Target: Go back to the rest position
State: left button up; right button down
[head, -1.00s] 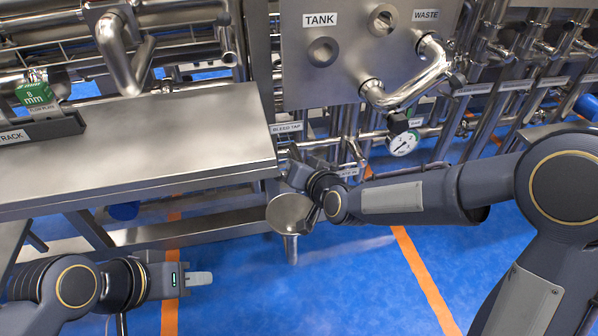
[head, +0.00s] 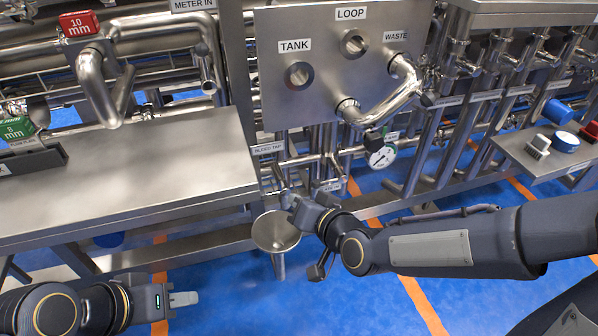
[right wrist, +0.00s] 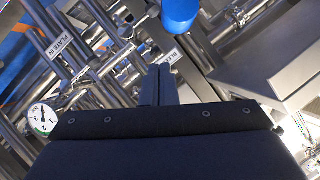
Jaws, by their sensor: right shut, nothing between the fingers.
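My right gripper (head: 283,182) is at the end of my right arm, just above and right of the steel funnel (head: 275,234), near the bleed tap label (head: 268,148). In the right wrist view its fingers (right wrist: 160,84) are together with nothing between them. My left gripper (head: 184,299) is low at the left, in front of the steel bench, pointing right. Its pale fingertip area shows from the side, and I cannot tell whether the jaws are apart. Nothing is seen in it.
The steel bench (head: 120,175) fills the left. A panel (head: 325,90) with ports and a bent pipe stands behind the right gripper, with a gauge (head: 382,156) below. A side shelf (head: 545,160) holds small items. Blue floor is open in front.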

jog(key=s+d+r+g+h, duration=0.2)
jog(key=s+d, duration=0.3)
jog(key=d, duration=0.7)
jog(key=s+d+f+m+g+h+p, duration=0.1)
jog(key=s+d+g, duration=0.1)
jog(key=s+d, duration=0.45)
jog(key=s+d+f+g+h, duration=0.1)
jog(key=s+d, duration=0.2)
jog(key=s, duration=0.7)
notch_tip(320, 180, up, 29)
jog(key=p, duration=2.8)
jog(key=shift+w+a+g+p, duration=0.2)
jog(key=shift+w+g+p, duration=0.1)
jog(key=shift+w, duration=0.05)
